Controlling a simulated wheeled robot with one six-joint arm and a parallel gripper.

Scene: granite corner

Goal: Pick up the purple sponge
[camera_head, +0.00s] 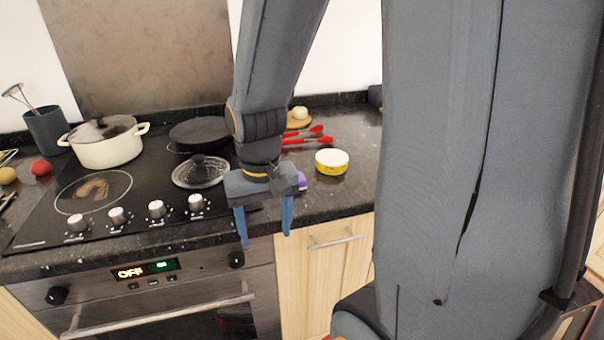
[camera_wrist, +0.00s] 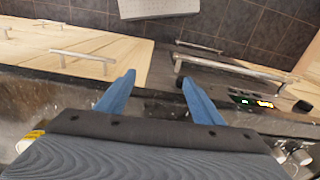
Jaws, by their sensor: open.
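A small part of the purple sponge (camera_head: 302,182) shows on the dark granite counter in the head view, just behind the right side of my gripper. Most of it is hidden by the gripper. My gripper (camera_head: 266,240) has its two blue fingers apart and empty, and points down in front of the counter's front edge. In the wrist view my gripper (camera_wrist: 158,85) is also open, with the floor and cabinet fronts beyond its fingers. The sponge cannot be made out in the wrist view.
A yellow-and-white tub (camera_head: 332,162) stands right of the sponge, with red-handled utensils (camera_head: 308,141) behind. The hob to the left holds a white pot (camera_head: 104,146), a black pan (camera_head: 200,132) and a glass lid (camera_head: 200,172). The oven handle (camera_head: 160,314) sticks out below.

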